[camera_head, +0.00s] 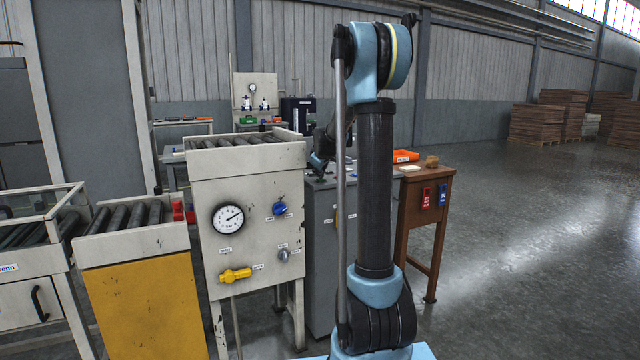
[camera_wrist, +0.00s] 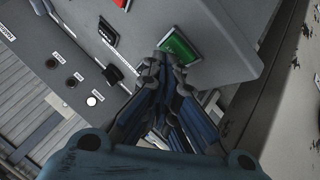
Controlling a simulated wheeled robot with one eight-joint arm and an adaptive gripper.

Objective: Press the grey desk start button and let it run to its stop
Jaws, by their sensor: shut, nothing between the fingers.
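The grey desk (camera_head: 320,262) stands behind my arm in the head view, right of the cream press cabinet. In the wrist view the grey desk's panel (camera_wrist: 212,28) fills the upper part. A green rectangular button (camera_wrist: 184,46) with a light edge sits on it; it looks like the start button. My gripper (camera_wrist: 160,64) is shut and empty, with its fingertips at the green button's lower left edge, partly covering it. I cannot tell whether they touch it or whether it is pressed in. In the head view the gripper (camera_head: 319,168) shows small above the desk top.
A black switch (camera_wrist: 108,32), a red part (camera_wrist: 122,4) and a strip with dark knobs and one white button (camera_wrist: 91,101) lie left of the fingers. The cream cabinet (camera_head: 243,180) has a gauge and valves. A brown table (camera_head: 424,192) stands right.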

